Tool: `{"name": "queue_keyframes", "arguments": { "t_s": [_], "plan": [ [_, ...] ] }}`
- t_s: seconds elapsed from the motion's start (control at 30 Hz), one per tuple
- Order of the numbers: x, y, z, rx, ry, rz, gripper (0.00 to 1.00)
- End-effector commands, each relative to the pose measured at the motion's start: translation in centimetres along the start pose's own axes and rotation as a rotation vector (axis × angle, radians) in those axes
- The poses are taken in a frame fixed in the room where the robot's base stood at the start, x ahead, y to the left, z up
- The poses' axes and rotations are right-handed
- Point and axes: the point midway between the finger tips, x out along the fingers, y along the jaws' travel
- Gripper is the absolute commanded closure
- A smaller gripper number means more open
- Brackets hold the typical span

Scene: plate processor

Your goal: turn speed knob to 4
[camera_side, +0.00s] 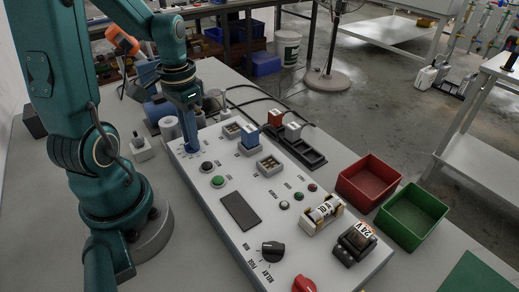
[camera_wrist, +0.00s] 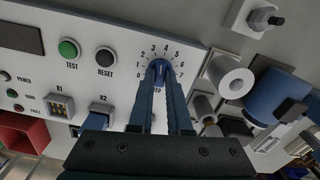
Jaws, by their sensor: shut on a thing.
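The 3 and 4 marks lie just beyond the knob, at the top of the dial. The fingers hide much of the knob, and I cannot tell exactly which number it points to. In the side view my gripper (camera_side: 187,150) reaches down to the far left end of the panel, and the knob is hidden there.
A green TEST button (camera_wrist: 69,48) and a black RESET button (camera_wrist: 105,57) are beside the dial. A black knob (camera_side: 273,251) and a red knob (camera_side: 303,285) are at the panel's near end. Red (camera_side: 345,184) and green (camera_side: 390,218) bins stand to the right. Cylindrical parts (camera_wrist: 236,82) stand close beside the panel.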

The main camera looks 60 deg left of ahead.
Motion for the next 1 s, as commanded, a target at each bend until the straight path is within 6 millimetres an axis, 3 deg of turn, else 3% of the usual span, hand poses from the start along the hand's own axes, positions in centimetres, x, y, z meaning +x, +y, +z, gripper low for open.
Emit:
{"name": "queue_keyframes", "arguments": {
  "t_s": [0.33, 0.87, 0.9, 0.97, 1.0],
  "plan": [
    [-0.08, 0.01, -0.04, 0.143, 0.002, -0.001, 1.00],
    [-0.08, 0.01, -0.04, 0.168, 0.002, -0.001, 1.00],
    [-0.08, 0.01, -0.04, 0.168, 0.002, -0.001, 0.80],
    [-0.07, 0.01, -0.04, 0.168, 0.002, 0.000, 0.57],
    [-0.06, 0.01, -0.03, 0.167, 0.002, 0.000, 0.54]
  ]
}}
